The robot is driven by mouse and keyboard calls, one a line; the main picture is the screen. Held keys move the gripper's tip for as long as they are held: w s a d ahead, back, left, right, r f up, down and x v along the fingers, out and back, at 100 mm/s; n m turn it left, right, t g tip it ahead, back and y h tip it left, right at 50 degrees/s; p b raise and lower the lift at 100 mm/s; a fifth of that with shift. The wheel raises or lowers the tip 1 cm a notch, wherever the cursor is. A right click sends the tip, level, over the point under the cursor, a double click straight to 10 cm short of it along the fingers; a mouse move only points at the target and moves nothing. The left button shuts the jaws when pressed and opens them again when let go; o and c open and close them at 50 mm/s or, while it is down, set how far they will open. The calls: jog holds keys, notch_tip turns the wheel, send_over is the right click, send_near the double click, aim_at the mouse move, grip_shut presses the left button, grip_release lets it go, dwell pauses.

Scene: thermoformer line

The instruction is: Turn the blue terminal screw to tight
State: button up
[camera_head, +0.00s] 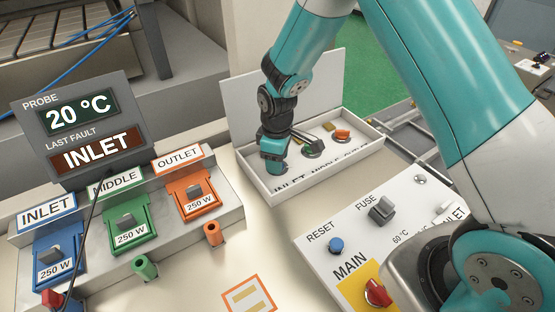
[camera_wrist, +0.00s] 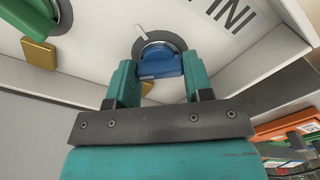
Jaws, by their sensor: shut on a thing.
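The blue terminal screw (camera_wrist: 160,67) shows in the wrist view as a blue bar-shaped head on a round metal base with a dark grey ring. My gripper (camera_wrist: 158,76) has one teal finger on each side of the blue head and is shut on it. In the head view my gripper (camera_head: 273,163) reaches down into the left end of a white open box (camera_head: 318,185), by the INLET lettering. There the gripper hides the blue screw.
An orange terminal screw (camera_head: 342,134) stands further right in the box. A green one (camera_wrist: 35,18) and a brass block (camera_wrist: 39,54) are close by. The box walls surround my gripper. A display (camera_head: 80,125) reads 20 °C and INLET. A control panel (camera_head: 345,215) lies at right.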

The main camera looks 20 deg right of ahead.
jog(key=m+b, duration=0.1)
jog(key=m, duration=0.6)
jog(key=m+b, duration=0.1)
jog(key=m, duration=0.5)
jog(key=shift+m, duration=0.4)
dwell(0.3)
jog(key=o, duration=0.9)
jog(key=shift+r, duration=0.1)
notch_tip(320, 180, up, 17)
jog(key=b, duration=0.3)
jog(key=shift+r, duration=0.15)
